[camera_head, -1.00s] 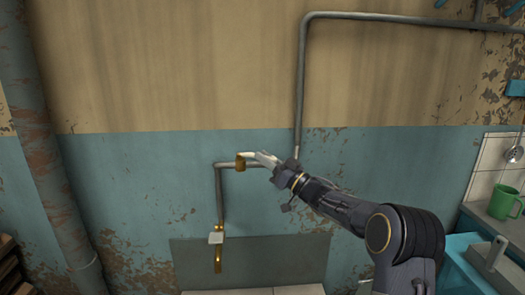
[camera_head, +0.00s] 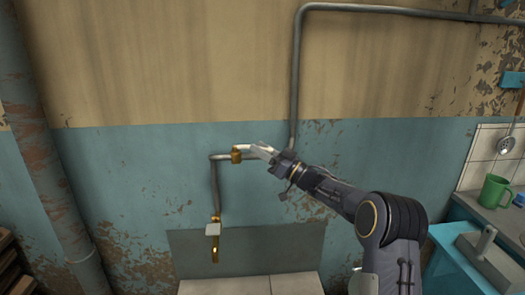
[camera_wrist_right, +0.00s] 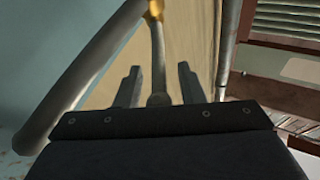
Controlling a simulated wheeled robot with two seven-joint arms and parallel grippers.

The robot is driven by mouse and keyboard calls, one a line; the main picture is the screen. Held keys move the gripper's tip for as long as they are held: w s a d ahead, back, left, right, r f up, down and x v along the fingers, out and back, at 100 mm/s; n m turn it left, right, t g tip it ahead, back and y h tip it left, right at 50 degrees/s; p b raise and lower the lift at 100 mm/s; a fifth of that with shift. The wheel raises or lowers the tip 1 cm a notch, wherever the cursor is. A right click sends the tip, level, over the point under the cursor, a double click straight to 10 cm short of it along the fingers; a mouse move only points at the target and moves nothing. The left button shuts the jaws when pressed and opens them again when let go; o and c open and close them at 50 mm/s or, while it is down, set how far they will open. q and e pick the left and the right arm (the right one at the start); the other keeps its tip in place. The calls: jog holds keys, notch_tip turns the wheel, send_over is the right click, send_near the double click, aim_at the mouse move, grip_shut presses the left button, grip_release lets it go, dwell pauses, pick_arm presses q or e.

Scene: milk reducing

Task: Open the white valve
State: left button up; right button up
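A pale, whitish lever (camera_head: 257,149), which looks like the white valve's handle, runs right from a brass fitting (camera_head: 237,155) on the grey wall pipe. My right gripper (camera_head: 266,152) is at the lever's right end, and its arm comes in from the lower right. In the right wrist view, my right gripper's two fingers (camera_wrist_right: 157,86) stand apart. A thin bar (camera_wrist_right: 157,62) with a rounded end lies between them, with a gap on each side. The bar leads up to the brass fitting (camera_wrist_right: 155,8). My left gripper is not in view.
A small white plate-like piece (camera_head: 213,229) sits on the brass lower pipe. The grey pipe (camera_head: 296,85) climbs the wall just behind my right gripper. A thick rusty pipe (camera_head: 38,150) stands at left. A green mug (camera_head: 494,191) is on the counter at right.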

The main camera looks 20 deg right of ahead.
jog(key=b+v, duration=0.1)
jog(key=v, duration=0.6)
jog(key=shift+s+d+f, duration=0.2)
jog(key=shift+s, duration=0.05)
